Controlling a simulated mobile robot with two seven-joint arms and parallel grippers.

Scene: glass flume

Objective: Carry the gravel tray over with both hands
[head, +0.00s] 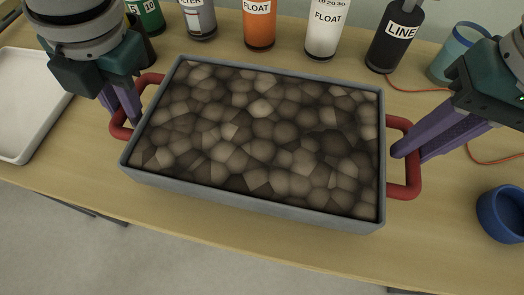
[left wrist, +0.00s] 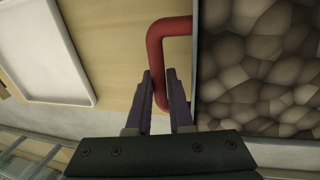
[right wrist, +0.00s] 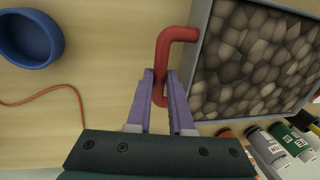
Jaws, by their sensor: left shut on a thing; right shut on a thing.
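The gravel tray (head: 250,208) is a grey rectangular tray filled with brown stones, with a red handle on each short side. It is in the middle of the head view and looks slightly turned, its right end nearer me. My left gripper (head: 133,112) is shut on the left red handle (head: 118,129); the left wrist view shows that handle (left wrist: 157,40) running between the fingers. My right gripper (head: 402,150) is shut on the right red handle (head: 412,182), also between the fingers in the right wrist view (right wrist: 163,50). Whether the tray touches the table is unclear.
A white tray (head: 25,110) lies at the left. Several bottles, including an orange one (head: 260,25) and a black one (head: 392,42), stand behind the gravel tray. A teal cup (head: 455,58), red cord (head: 410,88) and blue bowl (head: 503,213) are at the right.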

